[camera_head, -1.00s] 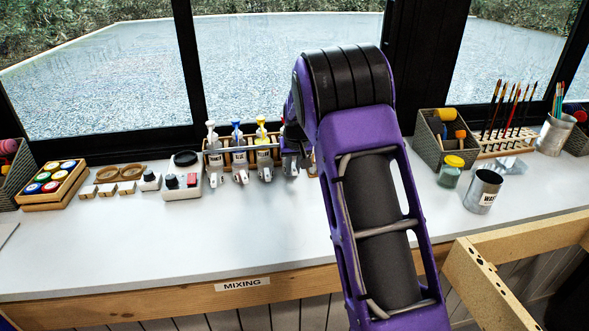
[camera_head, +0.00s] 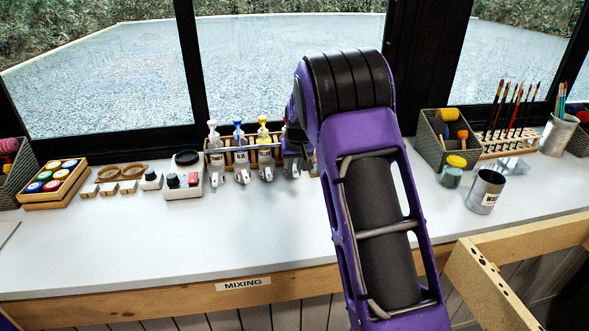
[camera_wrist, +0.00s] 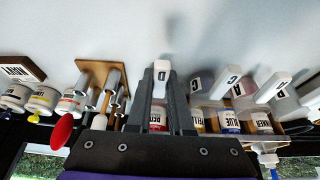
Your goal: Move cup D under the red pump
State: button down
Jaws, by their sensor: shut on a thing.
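The white handle of cup D (camera_wrist: 162,72), marked with its letter, is between the two dark fingers of my gripper (camera_wrist: 163,90) in the wrist view. The gripper is shut on it. The cup's body is mostly hidden by the fingers. The red pump's bottle (camera_wrist: 157,114), with a RED label, shows between the fingers just behind the handle. I cannot tell if the cup is exactly beneath its spout. In the head view my arm covers the red pump, and the gripper is mostly hidden at the rack's right end.
The yellow pump (camera_head: 264,147) and blue pump (camera_head: 239,150) stand left of my gripper, with other cups in front. Cup C's handle (camera_wrist: 229,81) is close beside the right finger in the wrist view. The white counter (camera_head: 170,245) is clear in front.

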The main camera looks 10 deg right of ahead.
jog(key=shift+f, duration=0.15)
jog(key=c, duration=1.3)
grip_release()
jog(key=o, duration=0.6)
jog(key=shift+c, duration=0.2)
